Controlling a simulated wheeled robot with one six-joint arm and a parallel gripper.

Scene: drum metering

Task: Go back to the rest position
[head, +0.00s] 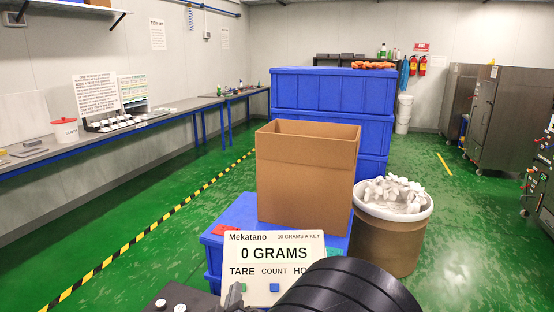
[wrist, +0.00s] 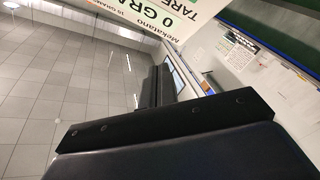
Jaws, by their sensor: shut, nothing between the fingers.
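My gripper (wrist: 155,88) shows as dark parts in the wrist view, shut with nothing held. In the head view my black arm fills the bottom centre-right and covers the lower right of a white scale panel (head: 274,254). The panel reads "Mekatano", "0 GRAMS", "10 GRAMS A KEY", "TARE" and "COUNT"; the third label is partly hidden. A green key and a blue key (head: 274,287) show below. In the wrist view the panel (wrist: 158,14) appears rotated at the top, beyond the gripper. I cannot tell any contact.
An open cardboard box (head: 305,180) stands on a blue base (head: 217,248) behind the panel. A drum (head: 388,243) full of white pieces stands right of it. Blue crates (head: 330,92) are stacked behind. A long bench (head: 90,143) runs along the left wall. Green floor between is clear.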

